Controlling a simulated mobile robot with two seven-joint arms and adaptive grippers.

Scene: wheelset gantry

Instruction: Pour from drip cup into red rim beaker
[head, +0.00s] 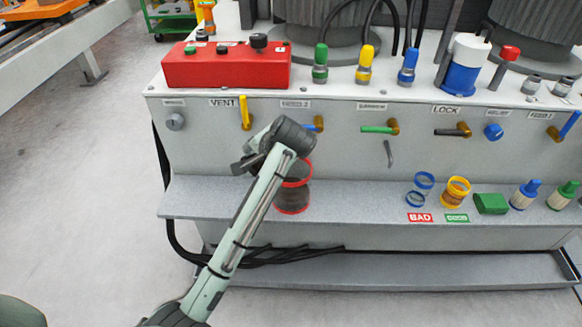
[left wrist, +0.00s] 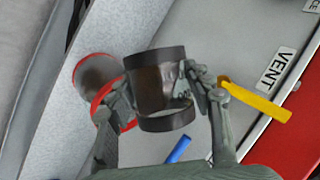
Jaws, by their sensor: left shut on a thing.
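The drip cup, a dark-banded cylinder with a clear middle (left wrist: 155,92), is between the fingers of my left gripper (left wrist: 158,85) in the left wrist view, and the gripper is shut on it. The cup looks strongly tilted relative to the panel. The red rim beaker (head: 293,201) stands upright on the shelf in the head view, partly covered by my left arm. It also shows beyond the cup in the left wrist view (left wrist: 96,72). In the head view my arm's end is above the beaker; I cannot clearly make out the cup there. My right gripper is out of view.
The panel behind has a yellow lever (head: 246,113) by VENT, a blue lever (head: 319,124) and a green lever (head: 378,129). A red control box (head: 227,66) sits above. Blue-rimmed (head: 417,199) and yellow-rimmed (head: 457,190) vessels stand further right on the shelf (head: 350,205).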

